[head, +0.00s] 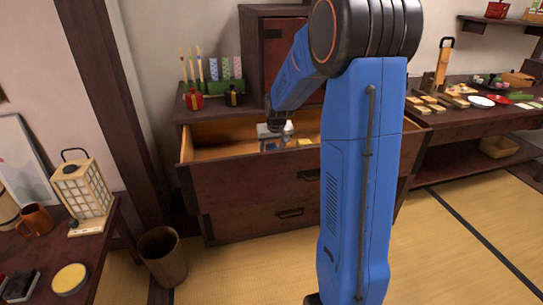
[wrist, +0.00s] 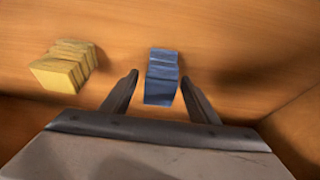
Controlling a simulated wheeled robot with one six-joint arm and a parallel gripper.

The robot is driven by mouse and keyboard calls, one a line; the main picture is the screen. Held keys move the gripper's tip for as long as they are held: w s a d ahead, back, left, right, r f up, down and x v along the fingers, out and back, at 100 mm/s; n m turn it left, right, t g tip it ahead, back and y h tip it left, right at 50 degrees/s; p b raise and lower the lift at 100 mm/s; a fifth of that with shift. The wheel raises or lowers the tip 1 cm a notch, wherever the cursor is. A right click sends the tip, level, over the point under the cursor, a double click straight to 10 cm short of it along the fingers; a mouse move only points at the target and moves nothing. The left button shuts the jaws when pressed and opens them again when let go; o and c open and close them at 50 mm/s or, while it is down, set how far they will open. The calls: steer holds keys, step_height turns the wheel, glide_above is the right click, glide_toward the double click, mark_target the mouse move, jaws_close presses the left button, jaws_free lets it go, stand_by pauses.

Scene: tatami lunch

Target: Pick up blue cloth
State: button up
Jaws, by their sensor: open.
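The blue cloth (wrist: 162,78) is a folded stack lying on the wooden drawer floor in the wrist view. My gripper (wrist: 160,84) is open, with one finger to the left of the blue cloth and one to the right. The near end of the cloth lies between the fingertips, and the fingers look apart from it. In the head view my gripper (head: 274,138) reaches down into the open top drawer (head: 215,132). I cannot make out the blue cloth clearly in the head view.
A yellow folded cloth (wrist: 64,66) lies left of the blue one. The drawer walls surround my gripper. A red pot (head: 193,100) and a green holder (head: 224,87) stand on the chest top. A waste bin (head: 163,258) stands on the floor at left.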

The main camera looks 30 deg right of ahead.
mark_target(271, 146)
steer(key=c, duration=1.2)
step_height(271, 146, up, 10)
steer(key=o, duration=0.5)
steer(key=c, duration=0.3)
